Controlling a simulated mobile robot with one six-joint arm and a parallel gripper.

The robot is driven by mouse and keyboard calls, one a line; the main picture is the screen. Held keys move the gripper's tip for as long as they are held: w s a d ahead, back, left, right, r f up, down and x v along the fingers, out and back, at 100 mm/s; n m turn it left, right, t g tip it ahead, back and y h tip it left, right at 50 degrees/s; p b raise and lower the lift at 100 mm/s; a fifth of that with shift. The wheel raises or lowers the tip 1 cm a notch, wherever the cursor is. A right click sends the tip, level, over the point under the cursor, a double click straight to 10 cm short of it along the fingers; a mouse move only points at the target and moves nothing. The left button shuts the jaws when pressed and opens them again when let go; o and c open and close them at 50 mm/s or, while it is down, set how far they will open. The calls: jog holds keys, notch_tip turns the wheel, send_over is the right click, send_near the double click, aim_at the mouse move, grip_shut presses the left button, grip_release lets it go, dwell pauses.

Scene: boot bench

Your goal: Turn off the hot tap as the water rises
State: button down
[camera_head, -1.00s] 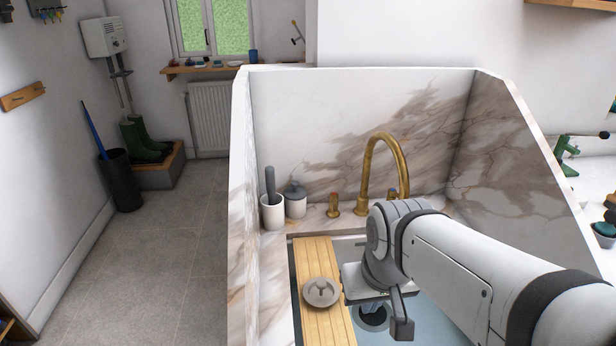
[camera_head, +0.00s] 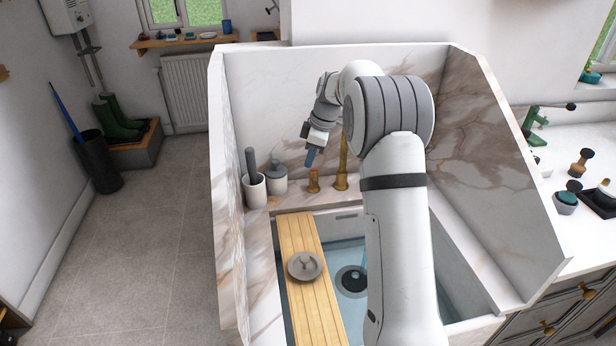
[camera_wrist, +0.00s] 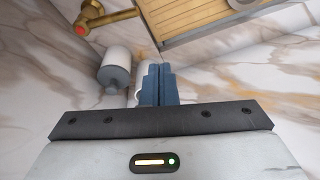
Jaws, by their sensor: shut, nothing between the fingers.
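In the wrist view the gripper (camera_wrist: 158,84) appears apart from the red end. Bluish water (camera_head: 338,256) lies in the sink (camera_head: 452,262). My arm hides much of the spout and basin.
A wooden board (camera_head: 317,310) with a grey round plug-like piece (camera_head: 305,267) spans the sink's left side. A grey-topped dispenser (camera_head: 277,178) and a white cup (camera_head: 254,189) stand left of the handle. Marble walls (camera_head: 232,170) enclose the sink's back and sides.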

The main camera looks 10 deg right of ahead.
aim_at(315, 181)
jog(key=w+a+f+p, duration=0.1)
jog(key=f, duration=0.3)
jog(key=w+a+f+n, duration=0.1)
jog(key=w+f, duration=0.1)
jog(key=f, duration=0.2)
jog(key=w+a+f+n+p, duration=0.1)
jog(key=f, duration=0.4)
jog(key=shift+w+y+p, duration=0.3)
jog(key=shift+w+p, duration=0.05)
jog(key=d, duration=0.2)
jog(key=d+p, duration=0.1)
jog(key=d, duration=0.1)
jog(key=shift+s+r, duration=0.2)
jog(key=shift+r, duration=0.2)
jog(key=shift+d, duration=0.1)
